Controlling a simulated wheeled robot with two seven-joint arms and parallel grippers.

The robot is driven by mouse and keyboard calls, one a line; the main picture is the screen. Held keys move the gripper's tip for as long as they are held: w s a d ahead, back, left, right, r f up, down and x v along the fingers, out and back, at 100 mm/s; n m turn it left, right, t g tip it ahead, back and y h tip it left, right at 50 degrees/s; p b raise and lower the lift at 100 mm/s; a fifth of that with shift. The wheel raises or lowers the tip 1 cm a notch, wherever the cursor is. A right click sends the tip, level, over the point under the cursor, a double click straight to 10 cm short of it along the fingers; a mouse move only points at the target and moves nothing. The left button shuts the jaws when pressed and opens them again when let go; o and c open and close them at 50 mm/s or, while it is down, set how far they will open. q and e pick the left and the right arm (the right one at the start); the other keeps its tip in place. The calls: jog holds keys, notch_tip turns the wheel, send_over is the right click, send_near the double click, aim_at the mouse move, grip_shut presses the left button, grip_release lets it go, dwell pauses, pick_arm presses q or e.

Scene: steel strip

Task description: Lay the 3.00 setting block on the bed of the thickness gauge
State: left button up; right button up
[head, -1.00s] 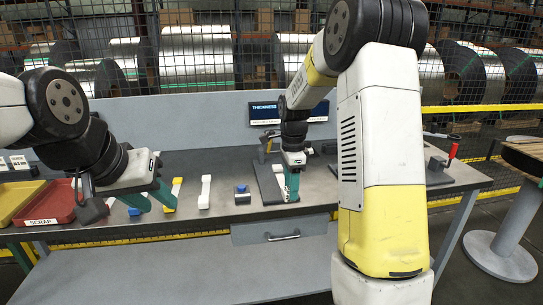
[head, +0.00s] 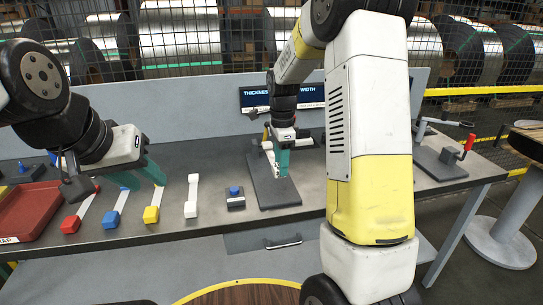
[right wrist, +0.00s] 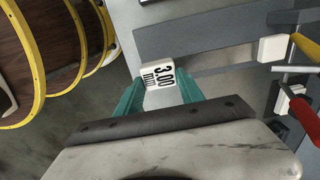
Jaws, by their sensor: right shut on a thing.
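The white 3.00 setting block (right wrist: 159,77) is between the green fingers of my right gripper (right wrist: 161,92) in the right wrist view, its "3.00 mm" face showing. In the head view my right gripper (head: 281,163) is over the dark base plate of the thickness gauge (head: 271,192); the block is too small to make out there. I cannot tell whether the block touches the gauge. The upper part of the gauge is partly hidden behind my right arm. My left gripper (head: 142,179) is open and empty, above the strips on the left of the bench.
Strips with red (head: 71,224), blue (head: 111,219), yellow (head: 151,214) and white (head: 191,209) end blocks lie left of the gauge. A blue-knobbed block (head: 235,199) stands beside it. A red tray (head: 32,209) is at the far left, a red-handled clamp device (head: 443,162) at the right.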

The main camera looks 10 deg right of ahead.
jog(key=shift+f, duration=4)
jog(key=shift+f, duration=0.25)
jog(key=o, duration=1.5)
notch_tip(320, 180, up, 8)
jog(key=shift+f, duration=0.1)
